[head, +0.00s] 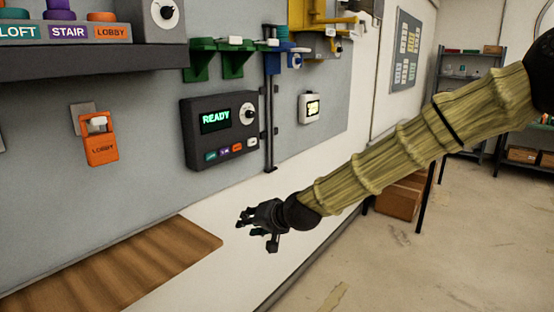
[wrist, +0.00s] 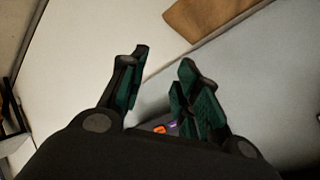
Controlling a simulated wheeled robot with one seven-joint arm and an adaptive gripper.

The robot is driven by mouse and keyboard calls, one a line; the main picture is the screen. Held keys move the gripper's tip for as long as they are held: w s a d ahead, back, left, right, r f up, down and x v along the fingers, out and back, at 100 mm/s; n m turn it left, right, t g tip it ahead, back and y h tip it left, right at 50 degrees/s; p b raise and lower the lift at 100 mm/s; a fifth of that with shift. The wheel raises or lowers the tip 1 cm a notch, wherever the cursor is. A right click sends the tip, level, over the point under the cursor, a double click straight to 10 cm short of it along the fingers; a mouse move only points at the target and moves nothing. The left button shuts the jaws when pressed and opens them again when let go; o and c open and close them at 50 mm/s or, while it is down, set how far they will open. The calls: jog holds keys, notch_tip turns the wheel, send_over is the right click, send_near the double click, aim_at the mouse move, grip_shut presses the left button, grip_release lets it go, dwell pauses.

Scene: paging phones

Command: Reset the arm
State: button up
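My gripper (head: 258,222) is at the end of my straw-coloured sleeved arm, which reaches in from the right in the head view. It hangs over the white counter (head: 300,200), to the right of the brown wooden board (head: 120,268). In the wrist view my gripper (wrist: 160,85) shows two dark green-lined fingers standing apart with nothing between them. A dark grey panel (head: 220,130) on the wall behind reads READY and has a dial and small coloured buttons.
Green brackets (head: 218,58) and a yellow fixture (head: 318,18) are above. A small white box (head: 309,108) is right of the panel. A metal shelf (head: 465,75) stands far right. Floor at lower right is mostly clear.

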jog(key=s+d+f+g+h, duration=0.1)
jog(key=s+d+f, duration=0.4)
jog(key=f, duration=0.6)
jog(key=s+d+f+g+h, duration=0.25)
jog(key=s+f, duration=0.45)
jog(key=f, duration=0.4)
jog(key=s+d+f+g+h, duration=0.1)
jog(key=s+d+f, duration=0.45)
jog(key=f, duration=0.55)
jog(key=s+d+f+g+h, duration=0.1)
jog(key=s+d+f, duration=0.3)
jog(key=s, duration=0.6)
jog(key=s+d+f+g+h, duration=0.1)
jog(key=s+d+f, duration=0.4)
jog(key=s, duration=0.5)
jog(key=s+d+f+n+g+h, duration=0.1)
jog(key=s+d+f+g, duration=0.1)
jog(key=s+d+f, duration=0.2)
jog(key=s+d, duration=0.3)
jog(key=s, duration=0.3)
jog(key=shift+s+d+f, duration=0.2)
jog(key=shift+d+f, duration=0.15)
jog(key=shift+d, duration=0.05)
